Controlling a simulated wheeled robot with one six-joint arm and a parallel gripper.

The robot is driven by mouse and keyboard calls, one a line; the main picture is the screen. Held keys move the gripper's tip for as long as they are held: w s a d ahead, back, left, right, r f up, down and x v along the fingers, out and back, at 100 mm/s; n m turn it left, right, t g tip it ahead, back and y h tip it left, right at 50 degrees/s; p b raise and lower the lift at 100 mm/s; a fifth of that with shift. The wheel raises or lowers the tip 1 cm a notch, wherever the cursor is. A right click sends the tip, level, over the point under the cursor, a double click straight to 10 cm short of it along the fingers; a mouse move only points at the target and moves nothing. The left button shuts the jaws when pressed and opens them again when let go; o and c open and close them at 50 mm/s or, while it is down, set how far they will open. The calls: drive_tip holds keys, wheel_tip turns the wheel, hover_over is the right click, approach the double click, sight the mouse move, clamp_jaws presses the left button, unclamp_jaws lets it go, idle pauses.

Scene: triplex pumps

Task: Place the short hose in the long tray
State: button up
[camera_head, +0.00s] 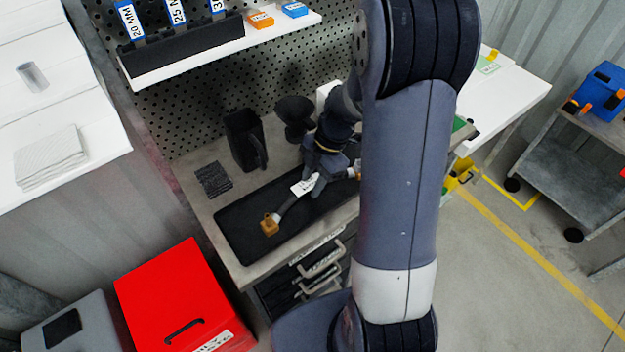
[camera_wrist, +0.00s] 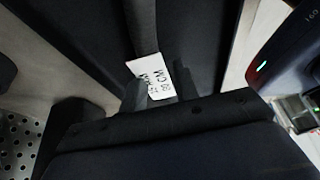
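The short hose is grey with a brass-coloured end fitting (camera_head: 269,225) and a white label (camera_head: 304,185). Its near end is over the long black tray (camera_head: 245,245), and it appears to lie in the tray. Part of the hose is hidden by my gripper and arm. My gripper (camera_head: 322,172) is down at the hose, close to the label. In the wrist view the hose (camera_wrist: 142,28) runs from the top edge to the label (camera_wrist: 150,80), between my dark fingertips (camera_wrist: 158,92). I cannot tell whether they grip it or stand apart from it.
A black bin (camera_head: 244,140) and a dark mesh pad (camera_head: 213,179) stand behind the tray on the bench. A shelf (camera_head: 200,62) with labelled bins hangs above. A red box (camera_head: 185,295) stands at front left. My arm hides the bench's right part.

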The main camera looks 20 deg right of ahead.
drive_tip(key=shift+o, duration=1.1)
drive_tip(key=shift+r, duration=0.15)
drive_tip(key=v, duration=1.2)
drive_tip(key=shift+b, duration=0.4)
